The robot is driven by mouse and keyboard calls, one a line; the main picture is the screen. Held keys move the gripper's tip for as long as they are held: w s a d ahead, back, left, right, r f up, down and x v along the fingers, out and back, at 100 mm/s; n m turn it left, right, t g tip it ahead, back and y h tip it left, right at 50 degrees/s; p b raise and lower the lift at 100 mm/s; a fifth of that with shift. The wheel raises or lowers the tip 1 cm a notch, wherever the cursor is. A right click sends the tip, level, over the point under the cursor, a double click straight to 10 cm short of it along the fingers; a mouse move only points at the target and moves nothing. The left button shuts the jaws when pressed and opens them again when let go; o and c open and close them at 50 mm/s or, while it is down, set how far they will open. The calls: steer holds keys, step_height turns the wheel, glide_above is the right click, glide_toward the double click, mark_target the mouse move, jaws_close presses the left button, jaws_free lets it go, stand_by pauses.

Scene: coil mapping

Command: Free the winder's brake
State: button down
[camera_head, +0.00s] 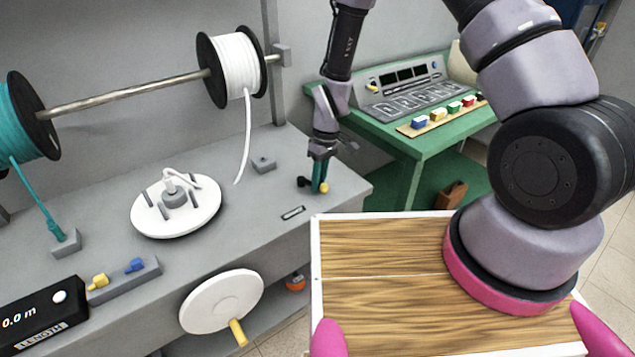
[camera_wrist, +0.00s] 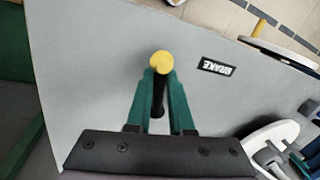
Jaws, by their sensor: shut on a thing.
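The brake lever is a short black lever with a yellow knob (camera_head: 324,188), at the right end of the grey bench; the knob also shows in the wrist view (camera_wrist: 161,64). My gripper (camera_head: 319,178) reaches down onto it. In the wrist view its green fingers (camera_wrist: 159,88) are shut on the black lever just below the knob. A BRAKE label (camera_wrist: 216,68) lies beside the lever; it also shows in the head view (camera_head: 293,213). The winder is a white disc (camera_head: 150,190) with grey posts, left of the lever. Its white crank wheel (camera_head: 215,295) with a yellow handle is on the bench front.
A white spool (camera_head: 238,68) and a teal spool (camera_head: 22,115) hang on a rod above the bench. A black length counter (camera_head: 40,318) reads 0.0 m. A green table (camera_head: 430,140) with a panel and coloured blocks stands behind. The bench around the lever is mostly clear.

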steer(key=w+n, duration=0.1)
steer(key=n, duration=0.1)
steer(key=w+d+n, duration=0.1)
steer(key=n, duration=0.1)
steer(key=shift+w+h, duration=0.1)
steer(key=shift+h, duration=0.3)
steer(key=w+n, duration=0.1)
steer(key=n, duration=0.1)
steer(key=w+n, duration=0.1)
steer(key=n, duration=0.1)
steer(key=shift+w+d+n+g+h, duration=0.2)
steer(key=shift+n+g+h, duration=0.1)
steer(key=shift+h, duration=0.1)
steer(key=n, duration=0.1)
steer(key=w+n, duration=0.2)
steer(key=n, duration=0.1)
steer(key=shift+w+a+h, duration=0.1)
steer(key=shift+a+h, duration=0.2)
steer(key=shift+h, duration=0.1)
steer(key=shift+w+a+n, duration=0.35)
steer(key=shift+w+n, duration=0.2)
steer(key=shift+n, duration=0.65)
steer(key=c, duration=0.8)
jaws_free()
steer(key=shift+r, duration=0.15)
